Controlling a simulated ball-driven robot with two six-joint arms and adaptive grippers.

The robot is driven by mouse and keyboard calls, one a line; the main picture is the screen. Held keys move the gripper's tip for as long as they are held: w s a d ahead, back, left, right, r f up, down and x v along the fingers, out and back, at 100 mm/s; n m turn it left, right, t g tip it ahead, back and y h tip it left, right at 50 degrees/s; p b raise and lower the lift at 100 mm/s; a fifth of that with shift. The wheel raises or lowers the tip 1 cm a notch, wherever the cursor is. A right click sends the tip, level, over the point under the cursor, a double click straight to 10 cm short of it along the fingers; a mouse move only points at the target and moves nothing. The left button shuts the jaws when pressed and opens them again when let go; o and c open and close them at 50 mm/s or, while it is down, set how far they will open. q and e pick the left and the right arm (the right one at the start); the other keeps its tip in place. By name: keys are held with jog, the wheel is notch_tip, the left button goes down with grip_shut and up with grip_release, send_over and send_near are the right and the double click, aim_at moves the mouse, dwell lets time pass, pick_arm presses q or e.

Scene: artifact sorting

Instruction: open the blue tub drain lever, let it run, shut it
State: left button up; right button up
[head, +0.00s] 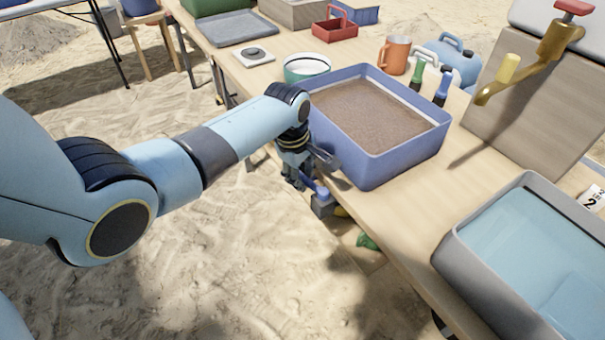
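The blue tub (404,163) stands on the table near its front edge, filled with brown, grainy or muddy matter. My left arm reaches in from the left, and my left gripper (305,176) points down at the tub's near left side, by the table edge. A small blue part (321,199), which may be the drain lever, shows just below the gripper's fingers. The fingers are dark, small and partly hidden, so I cannot tell how far apart they are or whether they touch the lever. My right gripper is out of view.
A grey basin of water (447,252) stands at the right below a brass tap (535,62). A white-and-green bowl (306,68), an orange mug (396,54) and two small bottles are close around the tub. Sand lies below the table (395,235).

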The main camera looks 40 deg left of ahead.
pick_arm(q)
jog(key=c, duration=0.4)
grip_shut()
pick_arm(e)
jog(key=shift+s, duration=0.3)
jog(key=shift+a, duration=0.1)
